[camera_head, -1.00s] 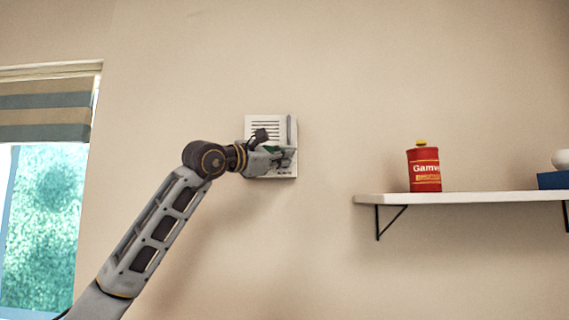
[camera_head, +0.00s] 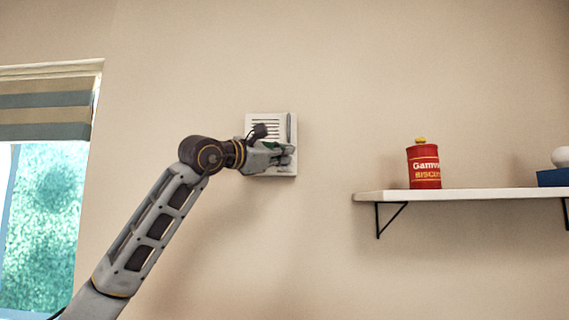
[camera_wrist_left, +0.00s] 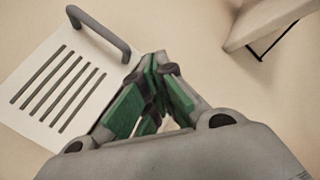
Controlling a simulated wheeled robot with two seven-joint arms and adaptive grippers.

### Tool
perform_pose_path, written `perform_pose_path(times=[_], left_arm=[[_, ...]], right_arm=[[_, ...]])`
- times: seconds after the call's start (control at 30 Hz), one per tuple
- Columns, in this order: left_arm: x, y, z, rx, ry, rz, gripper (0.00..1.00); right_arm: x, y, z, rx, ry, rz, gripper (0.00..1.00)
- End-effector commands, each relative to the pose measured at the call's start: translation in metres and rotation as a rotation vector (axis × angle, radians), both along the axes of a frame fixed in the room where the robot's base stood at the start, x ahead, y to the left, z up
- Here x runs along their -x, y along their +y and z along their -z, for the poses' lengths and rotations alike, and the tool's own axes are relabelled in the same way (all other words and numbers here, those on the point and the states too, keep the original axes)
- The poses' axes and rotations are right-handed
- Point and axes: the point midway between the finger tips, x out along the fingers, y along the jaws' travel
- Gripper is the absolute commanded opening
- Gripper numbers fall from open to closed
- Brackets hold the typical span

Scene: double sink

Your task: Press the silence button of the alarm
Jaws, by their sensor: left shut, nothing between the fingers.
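The alarm (camera_head: 264,121) is a white box on the wall, with dark slots on its upper face and a grey vertical bar at its right edge. It also shows in the left wrist view (camera_wrist_left: 40,118), with its slots and the grey bar handle (camera_wrist_left: 98,30). My left gripper (camera_head: 287,155) is shut and empty in front of the alarm's lower part. In the left wrist view the green-padded fingers (camera_wrist_left: 158,62) meet beside the handle's lower end. The silence button cannot be made out; the gripper covers the lower face. I cannot tell whether the fingertips touch the alarm. My right gripper is out of view.
A white shelf (camera_head: 455,195) on black brackets is to the right, carrying a red tin (camera_head: 423,168) and a blue item (camera_head: 552,178) with a white round object. A window (camera_head: 42,220) with a striped blind is at the left. The wall between alarm and shelf is bare.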

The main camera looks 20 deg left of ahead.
Motion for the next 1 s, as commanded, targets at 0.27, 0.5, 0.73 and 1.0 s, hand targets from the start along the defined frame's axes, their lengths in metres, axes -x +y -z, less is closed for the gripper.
perform_pose_path(times=[0.27, 0.5, 0.73, 1.0], left_arm=[[0.0, 0.0, 0.0, 0.0, 0.0, 0.0, 0.0], [0.009, -0.002, 0.001, -0.002, -0.001, 0.0, 0.0], [0.022, -0.006, 0.001, -0.001, -0.002, 0.0, 0.0], [0.038, -0.011, 0.001, -0.001, -0.001, 0.0, 0.0]], right_arm=[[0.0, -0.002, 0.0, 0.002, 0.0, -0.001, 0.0], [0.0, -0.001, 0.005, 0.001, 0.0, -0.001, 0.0], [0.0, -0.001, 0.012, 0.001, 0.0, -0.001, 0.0], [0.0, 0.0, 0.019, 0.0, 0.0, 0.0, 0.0]])
